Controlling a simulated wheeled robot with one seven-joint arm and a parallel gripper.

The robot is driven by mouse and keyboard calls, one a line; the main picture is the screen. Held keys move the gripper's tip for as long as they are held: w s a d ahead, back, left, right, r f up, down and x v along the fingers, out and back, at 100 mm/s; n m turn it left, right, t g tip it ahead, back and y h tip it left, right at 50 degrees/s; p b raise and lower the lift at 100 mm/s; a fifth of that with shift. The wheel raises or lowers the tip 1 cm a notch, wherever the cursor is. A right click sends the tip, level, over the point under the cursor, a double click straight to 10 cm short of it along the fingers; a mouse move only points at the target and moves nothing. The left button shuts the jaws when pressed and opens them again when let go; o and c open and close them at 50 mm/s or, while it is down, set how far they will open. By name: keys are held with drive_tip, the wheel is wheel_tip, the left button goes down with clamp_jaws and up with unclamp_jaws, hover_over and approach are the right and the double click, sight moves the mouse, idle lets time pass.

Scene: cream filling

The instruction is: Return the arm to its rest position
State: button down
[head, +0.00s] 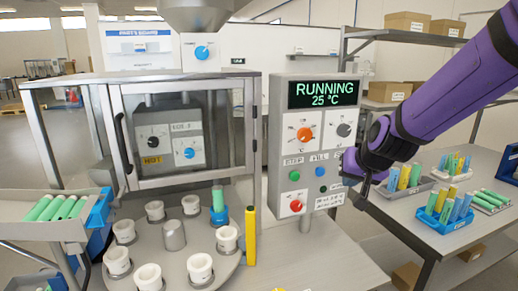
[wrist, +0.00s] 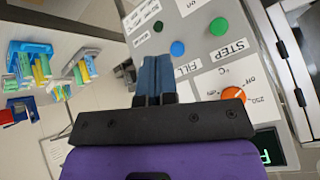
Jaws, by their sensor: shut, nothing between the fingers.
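My purple arm reaches in from the upper right in the head view. My gripper (head: 362,190) hangs in front of the right edge of the control panel (head: 308,222), and it covers part of that panel. In the wrist view my gripper (wrist: 155,68) has its blue-grey fingers together with nothing between them, close to the panel face beside the FILL label. The panel display (head: 323,93) reads RUNNING, 25 °C. A green STEP button (head: 294,175) and a blue FILL button (head: 320,172) show left of my gripper. I cannot tell whether the fingers touch the panel.
A round carousel (head: 215,268) with several white cups and one green tube stands at the lower left, before a glazed cabinet (head: 185,77). A yellow post (head: 250,236) stands beside it. A table (head: 410,222) with racks of coloured tubes is at right, below my arm.

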drive_tip(key=s+d+r, duration=0.2)
drive_tip(key=s+r, duration=0.1)
drive_tip(key=s, duration=0.6)
drive_tip(key=s+d+r+n+g+h, duration=0.1)
drive_tip(key=s+d+r, duration=0.1)
drive_tip(key=s, duration=0.7)
drive_tip(key=s+d+r+n+g, duration=0.1)
drive_tip(key=s+d+r, duration=0.2)
drive_tip(key=s, duration=0.6)
drive_tip(key=shift+r+h, duration=0.3)
drive_tip(key=shift+r, duration=0.65)
idle(0.4)
